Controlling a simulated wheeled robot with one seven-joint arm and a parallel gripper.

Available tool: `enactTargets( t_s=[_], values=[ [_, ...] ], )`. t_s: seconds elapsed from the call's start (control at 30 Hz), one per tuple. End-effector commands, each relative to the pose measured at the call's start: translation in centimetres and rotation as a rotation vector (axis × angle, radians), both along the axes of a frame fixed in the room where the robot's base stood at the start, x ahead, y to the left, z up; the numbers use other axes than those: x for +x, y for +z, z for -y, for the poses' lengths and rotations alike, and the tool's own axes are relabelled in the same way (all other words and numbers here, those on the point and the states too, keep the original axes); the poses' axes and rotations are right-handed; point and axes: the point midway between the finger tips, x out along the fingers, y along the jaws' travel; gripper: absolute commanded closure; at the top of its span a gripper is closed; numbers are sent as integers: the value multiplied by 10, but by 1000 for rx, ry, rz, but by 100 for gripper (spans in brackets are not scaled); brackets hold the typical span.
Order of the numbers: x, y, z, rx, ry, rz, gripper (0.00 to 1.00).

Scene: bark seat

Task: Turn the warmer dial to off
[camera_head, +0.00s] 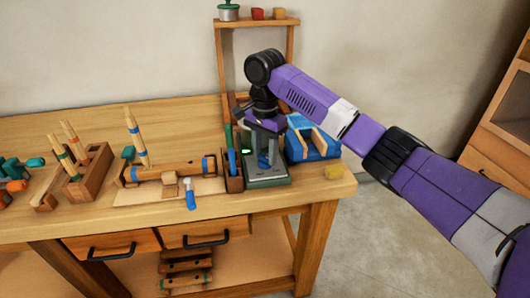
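A small grey unit with a dark green base (268,182), which looks like the warmer, stands near the right end of the wooden bench. A blue part (264,160) shows at its middle; I cannot tell whether this is the dial or how it is set. My gripper (266,150) points down from the purple arm, directly over the unit. Its fingers are small and blend with the grey of the unit, so their gap and any contact are unclear.
A wooden holder (233,183) stands close on the left. A wooden shelf frame (222,60) rises behind.

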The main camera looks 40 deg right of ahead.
Motion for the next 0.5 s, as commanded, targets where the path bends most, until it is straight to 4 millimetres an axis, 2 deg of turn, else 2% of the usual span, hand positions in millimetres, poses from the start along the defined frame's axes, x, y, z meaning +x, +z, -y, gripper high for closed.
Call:
enactTargets(
  t_s=[0.03,0.13,0.5],
  values=[
    [0,0,0,0,0,-1,81],
    [0,0,0,0,0,-1,100],
    [0,5,-1,3,30,-1,100]
  ],
)
